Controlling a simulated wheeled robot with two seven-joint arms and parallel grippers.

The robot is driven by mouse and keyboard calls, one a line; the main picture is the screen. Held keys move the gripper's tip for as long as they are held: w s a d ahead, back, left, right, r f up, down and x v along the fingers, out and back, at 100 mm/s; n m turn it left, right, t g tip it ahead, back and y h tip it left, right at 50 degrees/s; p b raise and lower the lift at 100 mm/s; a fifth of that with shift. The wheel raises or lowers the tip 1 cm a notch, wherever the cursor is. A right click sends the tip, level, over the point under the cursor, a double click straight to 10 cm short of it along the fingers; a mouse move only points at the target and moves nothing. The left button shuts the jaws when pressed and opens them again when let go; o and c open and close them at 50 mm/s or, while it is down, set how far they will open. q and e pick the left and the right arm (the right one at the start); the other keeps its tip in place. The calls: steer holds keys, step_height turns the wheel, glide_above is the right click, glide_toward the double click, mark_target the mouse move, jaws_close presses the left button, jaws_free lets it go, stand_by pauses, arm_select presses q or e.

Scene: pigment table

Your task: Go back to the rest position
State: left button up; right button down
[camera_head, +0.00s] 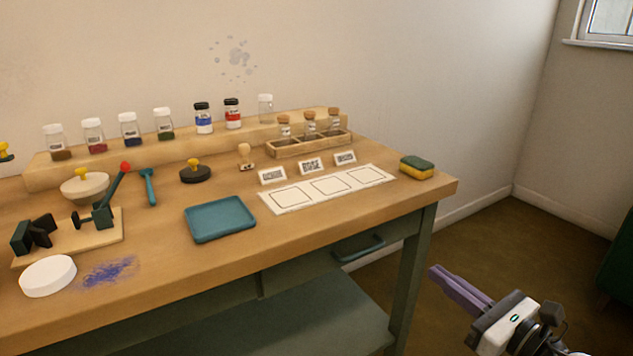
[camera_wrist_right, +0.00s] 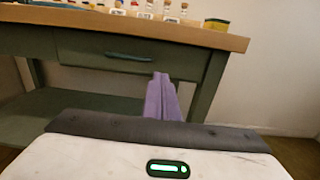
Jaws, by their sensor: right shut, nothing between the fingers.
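My right gripper (camera_head: 457,288) is at the lower right of the head view, off the table's right end and below the tabletop. Its purple fingers are together with nothing between them. In the right wrist view the shut fingers (camera_wrist_right: 162,98) point toward the table's drawer and right leg, apart from them. My left gripper is not in view.
The wooden table (camera_head: 240,265) has a drawer with a handle (camera_head: 358,249). On it are a blue tray (camera_head: 220,219), a white card (camera_head: 330,188), a sponge (camera_head: 416,167), a clamp device (camera_head: 100,215), a white lid (camera_head: 48,275) and several jars.

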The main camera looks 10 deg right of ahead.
steer(key=s+a+f+m+g+h, duration=0.25)
steer(key=s+a+f+m, duration=0.6)
steer(key=m, duration=0.75)
steer(key=s+a+f+m+g+h, duration=0.25)
steer(key=s+a+f+m, duration=0.2)
steer(key=f+m, duration=0.95)
steer(key=s+a+f+m+g+y, duration=0.2)
steer(key=s+a+m+g+y, duration=0.1)
steer(key=s+a+m, duration=0.45)
arm_select(q)
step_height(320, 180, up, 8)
steer(key=p, duration=1.2)
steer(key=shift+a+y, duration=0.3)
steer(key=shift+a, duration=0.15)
arm_select(e)
step_height(320, 180, up, 8)
steer(key=shift+w+d+g+h, duration=0.3)
steer(key=shift+d, duration=0.15)
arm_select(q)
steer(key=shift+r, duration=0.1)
arm_select(e)
steer(key=shift+r, duration=0.1)
